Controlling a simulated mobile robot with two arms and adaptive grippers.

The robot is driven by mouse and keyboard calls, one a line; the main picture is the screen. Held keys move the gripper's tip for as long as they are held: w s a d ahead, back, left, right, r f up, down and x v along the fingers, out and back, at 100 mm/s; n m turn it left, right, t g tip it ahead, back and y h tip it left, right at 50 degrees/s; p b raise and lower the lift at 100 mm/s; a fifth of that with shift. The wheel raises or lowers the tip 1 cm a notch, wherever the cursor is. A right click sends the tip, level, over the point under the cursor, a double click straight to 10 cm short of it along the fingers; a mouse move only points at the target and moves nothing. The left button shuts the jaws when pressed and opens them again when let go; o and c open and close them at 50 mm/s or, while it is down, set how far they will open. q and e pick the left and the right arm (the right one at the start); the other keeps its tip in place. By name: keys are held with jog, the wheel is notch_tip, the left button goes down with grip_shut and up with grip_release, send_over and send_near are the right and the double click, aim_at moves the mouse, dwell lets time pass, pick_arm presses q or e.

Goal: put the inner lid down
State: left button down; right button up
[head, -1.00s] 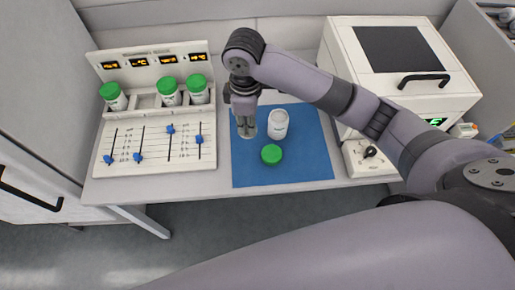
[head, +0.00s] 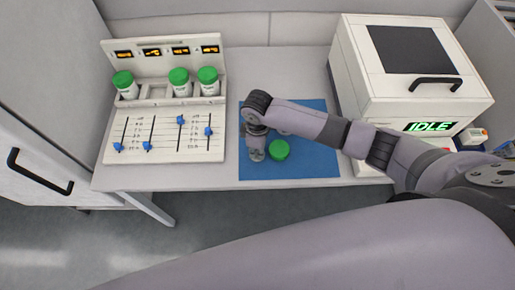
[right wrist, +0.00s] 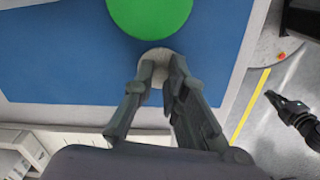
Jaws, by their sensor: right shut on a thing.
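My right gripper (head: 256,156) is low over the blue mat (head: 310,168), shut on the inner lid. In the right wrist view the inner lid (right wrist: 157,59) is a pale grey-white disc between the fingertips (right wrist: 158,78); I cannot tell whether it touches the mat. The green lid (head: 279,150) lies on the mat just right of the gripper, and it fills the top of the right wrist view (right wrist: 150,14). The open white bottle on the mat is now mostly hidden behind my right arm. A dark gripper, seemingly my left (right wrist: 290,108), shows small over the floor.
At left stands a slider panel (head: 165,150) with several green-capped bottles (head: 180,82) in its rack and one empty slot. At right stands a white box (head: 400,95) whose display reads IDLE. The mat's right part is clear.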

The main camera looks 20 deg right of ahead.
jog(key=shift+f, duration=0.2)
jog(key=o, duration=0.7)
jog(key=shift+o, duration=0.2)
notch_tip(320, 180, up, 12)
jog(key=shift+r+b, duration=0.2)
jog(key=shift+b, duration=0.1)
dwell(0.4)
